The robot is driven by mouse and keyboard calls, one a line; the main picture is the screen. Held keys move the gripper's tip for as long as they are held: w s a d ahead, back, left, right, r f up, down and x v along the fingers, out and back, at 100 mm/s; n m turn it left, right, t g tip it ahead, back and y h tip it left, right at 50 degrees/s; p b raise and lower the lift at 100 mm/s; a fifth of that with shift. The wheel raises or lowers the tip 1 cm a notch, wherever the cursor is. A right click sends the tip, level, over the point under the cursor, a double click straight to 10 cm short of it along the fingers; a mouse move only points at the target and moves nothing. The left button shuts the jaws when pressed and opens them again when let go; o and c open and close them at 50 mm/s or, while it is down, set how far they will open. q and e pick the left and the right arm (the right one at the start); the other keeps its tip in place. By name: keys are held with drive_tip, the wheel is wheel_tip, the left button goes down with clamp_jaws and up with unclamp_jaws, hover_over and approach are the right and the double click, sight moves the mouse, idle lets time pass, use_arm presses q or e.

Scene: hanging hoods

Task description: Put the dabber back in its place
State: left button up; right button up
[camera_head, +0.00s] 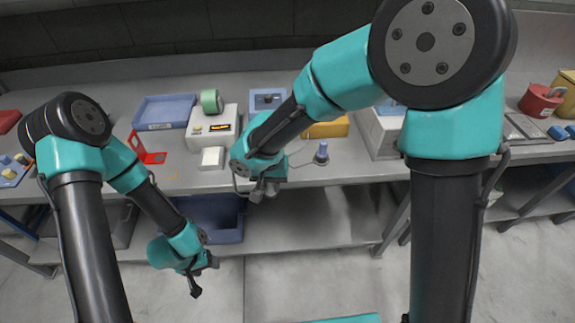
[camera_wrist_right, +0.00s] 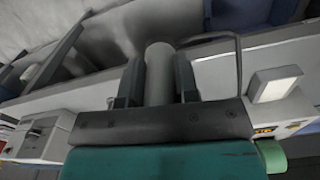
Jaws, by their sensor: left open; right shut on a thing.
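My right gripper (camera_head: 264,191) is in front of the bench's front edge in the head view. In the right wrist view its two dark fingers (camera_wrist_right: 158,82) are shut on a pale grey cylinder (camera_wrist_right: 159,68), which looks like the dabber. Its far end is hard to make out. A small blue knobbed item (camera_head: 321,153) stands upright near the bench edge, right of that gripper; I cannot tell if it belongs with the dabber. My left gripper (camera_head: 204,277) is open and empty, low over the floor in front of the bench.
On the bench (camera_head: 352,172) are a white device (camera_head: 213,126) with a lit display, green tape (camera_head: 211,101), a blue tray (camera_head: 165,111), a red stand (camera_head: 147,149) and a yellow box (camera_head: 326,128). A blue bin (camera_head: 213,217) sits below on the shelf.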

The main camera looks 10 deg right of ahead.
drive_tip(key=shift+s, duration=0.2)
drive_tip(key=shift+w, duration=0.1)
drive_tip(key=w, duration=0.5)
drive_tip(key=w+f, duration=0.1)
drive_tip(key=w, duration=0.9)
drive_tip(key=shift+f, duration=0.2)
drive_tip(key=shift+w+f, duration=0.1)
drive_tip(key=shift+w, duration=0.3)
drive_tip(key=shift+f, duration=1.7)
drive_tip(key=shift+f, duration=0.1)
